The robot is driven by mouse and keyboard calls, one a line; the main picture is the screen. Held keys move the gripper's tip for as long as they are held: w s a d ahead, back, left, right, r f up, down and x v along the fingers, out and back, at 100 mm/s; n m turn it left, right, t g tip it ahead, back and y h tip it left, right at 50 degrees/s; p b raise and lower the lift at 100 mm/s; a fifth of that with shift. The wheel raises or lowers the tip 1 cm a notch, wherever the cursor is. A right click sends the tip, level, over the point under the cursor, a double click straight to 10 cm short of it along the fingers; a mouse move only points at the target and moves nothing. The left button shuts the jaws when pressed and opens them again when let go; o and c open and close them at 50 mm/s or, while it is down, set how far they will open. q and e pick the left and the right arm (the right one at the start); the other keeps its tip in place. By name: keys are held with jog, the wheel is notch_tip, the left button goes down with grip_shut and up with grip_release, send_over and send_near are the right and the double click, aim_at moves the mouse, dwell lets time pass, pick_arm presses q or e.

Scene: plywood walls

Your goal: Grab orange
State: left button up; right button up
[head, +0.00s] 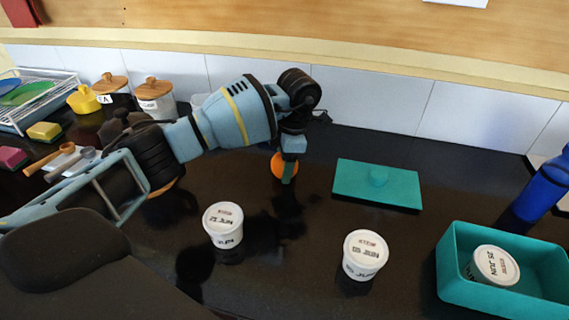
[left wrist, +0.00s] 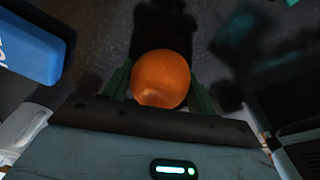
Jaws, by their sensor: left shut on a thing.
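The orange (head: 279,165) is round and bright, and in the head view it is partly hidden behind my left gripper (head: 288,172). In the left wrist view the orange (left wrist: 161,78) sits between the two green fingers of my left gripper (left wrist: 160,88), which is shut on it. In the head view the orange is at or just above the black counter near the back; I cannot tell if it touches the counter. My right gripper is in neither view.
A teal lid (head: 345,182) lies right of my left gripper. White labelled tubs (head: 223,225) (head: 365,255) stand in front. A teal box (head: 452,277) holds another tub. A blue bottle (head: 545,190) is at far right. Wooden-lidded jars (head: 155,100) and a dish rack (head: 40,100) are at back left.

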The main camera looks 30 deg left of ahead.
pick_arm(q)
jog(key=shift+r, duration=0.1)
jog(key=shift+r, duration=0.55)
notch_tip(320, 180, up, 2)
jog(key=s+d, duration=0.2)
jog(key=d, duration=0.2)
jog(key=s+d+r, duration=0.1)
jog(key=s+d, duration=0.2)
jog(key=d, duration=0.1)
jog(key=s+d, duration=0.3)
jog(key=d, duration=0.2)
jog(key=shift+r, duration=0.3)
jog(key=shift+s+d, duration=0.2)
jog(key=shift+d, duration=0.15)
